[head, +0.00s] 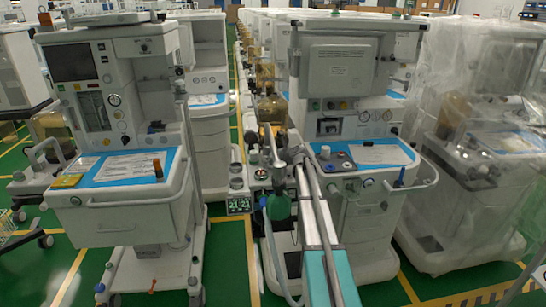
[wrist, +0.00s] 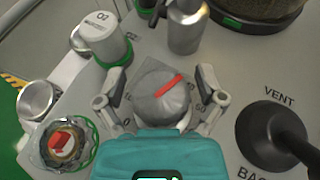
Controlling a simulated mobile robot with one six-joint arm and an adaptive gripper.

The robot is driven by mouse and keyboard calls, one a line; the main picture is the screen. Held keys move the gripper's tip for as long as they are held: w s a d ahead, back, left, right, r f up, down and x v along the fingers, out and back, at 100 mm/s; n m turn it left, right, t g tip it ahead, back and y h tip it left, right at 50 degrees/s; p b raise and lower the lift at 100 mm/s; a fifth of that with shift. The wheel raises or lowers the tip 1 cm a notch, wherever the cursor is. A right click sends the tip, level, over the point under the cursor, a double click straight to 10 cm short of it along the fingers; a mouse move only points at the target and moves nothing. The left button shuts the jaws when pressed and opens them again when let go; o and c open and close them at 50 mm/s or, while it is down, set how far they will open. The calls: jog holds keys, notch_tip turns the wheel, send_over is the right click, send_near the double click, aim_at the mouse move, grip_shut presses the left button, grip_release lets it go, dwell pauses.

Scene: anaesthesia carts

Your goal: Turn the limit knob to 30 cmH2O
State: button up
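The limit knob (wrist: 160,100) is a round grey knob with a red pointer line, seen in the wrist view. The red line slants toward the upper right. In the head view my arm reaches over the middle machine, and neither the knob nor the fingertips can be made out clearly.
A black VENT/BAG lever (wrist: 275,135) stands close right of the knob. A metal cylinder (wrist: 186,27) and a white O2 part (wrist: 101,38) stand behind. A red-centred knob (wrist: 62,144) is lower left. Anaesthesia carts (head: 120,185) flank my arm in the head view.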

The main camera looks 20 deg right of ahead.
jog(key=c, duration=0.9)
jog(key=shift+n+g+y, duration=0.3)
jog(key=shift+n+y, duration=0.1)
jog(key=shift+a+n+g+y, duration=0.15)
jog(key=shift+n+g+y, duration=0.55)
jog(key=shift+n+y, duration=0.8)
jog(key=shift+s+a+n+g+y, duration=0.15)
jog(key=shift+n+g+y, duration=0.25)
jog(key=shift+n+y, duration=0.25)
jog(key=o, duration=1.1)
